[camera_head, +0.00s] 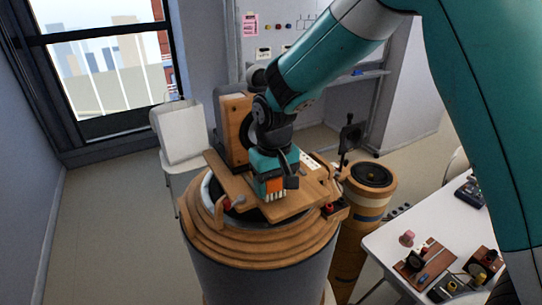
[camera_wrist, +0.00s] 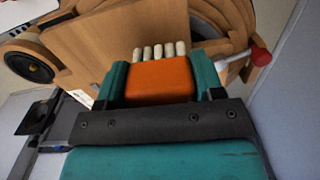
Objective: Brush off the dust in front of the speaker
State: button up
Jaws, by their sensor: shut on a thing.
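My gripper (camera_head: 271,170) is shut on an orange brush (camera_head: 272,187) with a row of pale bristles pointing down. In the wrist view the orange brush (camera_wrist: 160,82) sits between the two teal fingers, bristles outward. The brush is over a flat wooden board (camera_head: 232,184) on top of a large round drum. The wooden box-shaped speaker (camera_head: 234,112) with a dark round cone stands behind the board, partly hidden by my arm. I cannot make out dust on the board, nor whether the bristles touch it.
The drum (camera_head: 262,247) has stepped wooden rings and a red-ended handle (camera_wrist: 259,55). A smaller wooden cylinder with a dark round top (camera_head: 372,174) stands to its right. A white table (camera_head: 395,234) with small gadgets is at the lower right. A white chair (camera_head: 180,131) stands behind left.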

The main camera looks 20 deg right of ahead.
jog(key=shift+s+r+p, duration=0.1)
jog(key=shift+r+p, duration=0.2)
jog(key=shift+r, duration=0.6)
jog(key=shift+r+p, duration=1.9)
jog(key=shift+r, duration=0.6)
